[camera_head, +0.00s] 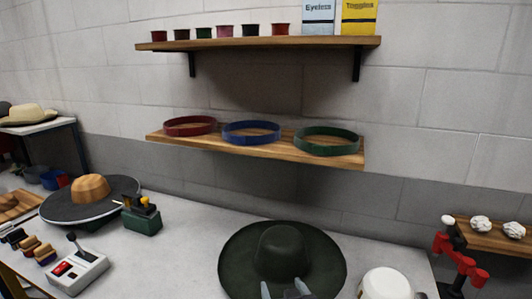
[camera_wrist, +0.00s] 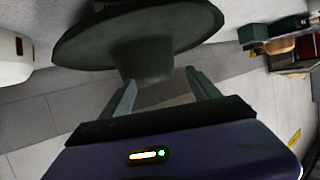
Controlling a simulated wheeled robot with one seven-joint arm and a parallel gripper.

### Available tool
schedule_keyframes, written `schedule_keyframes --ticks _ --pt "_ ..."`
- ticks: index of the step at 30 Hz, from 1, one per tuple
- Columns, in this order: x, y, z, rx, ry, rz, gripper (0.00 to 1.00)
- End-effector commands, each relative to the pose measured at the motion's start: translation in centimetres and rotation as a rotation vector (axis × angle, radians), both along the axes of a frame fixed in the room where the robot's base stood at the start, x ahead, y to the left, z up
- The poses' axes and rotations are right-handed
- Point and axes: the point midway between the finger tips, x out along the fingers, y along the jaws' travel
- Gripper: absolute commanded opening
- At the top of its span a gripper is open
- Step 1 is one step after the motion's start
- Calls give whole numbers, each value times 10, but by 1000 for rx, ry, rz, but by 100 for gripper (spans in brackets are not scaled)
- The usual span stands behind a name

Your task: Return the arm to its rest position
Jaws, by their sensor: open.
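My gripper (camera_head: 284,288) shows at the bottom edge of the head view, just in front of a dark green wide-brimmed hat (camera_head: 283,252). Only its two fingertips and a little of its body show there. In the wrist view, my gripper (camera_wrist: 162,84) has its fingers spread with a clear gap between them. The dark hat (camera_wrist: 140,35) lies beyond the fingertips, its crown towards them. Nothing is held between the fingers. Whether a finger touches the crown I cannot tell. The rest of my arm is out of the head view.
A white rounded object (camera_head: 386,284) stands right of the hat. On the left are a hat form with a dark brim (camera_head: 90,190), a green box (camera_head: 142,221) and a switch box (camera_head: 78,272). A shelf (camera_head: 240,150) with three hat bands hangs above. The grey worktop (camera_head: 190,240) is clear between.

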Motion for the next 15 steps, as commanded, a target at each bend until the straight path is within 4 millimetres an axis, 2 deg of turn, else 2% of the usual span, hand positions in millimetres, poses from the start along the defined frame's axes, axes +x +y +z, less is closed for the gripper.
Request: schedule_keyframes --ticks 1,6,11,15 --pt "-18 -15 -9 -12 -38 1 71" --pt "-73 -49 -14 -31 -175 16 71" --pt "-135 -75 -15 -41 -270 26 71" --pt "-191 -94 -10 -44 -334 26 71"
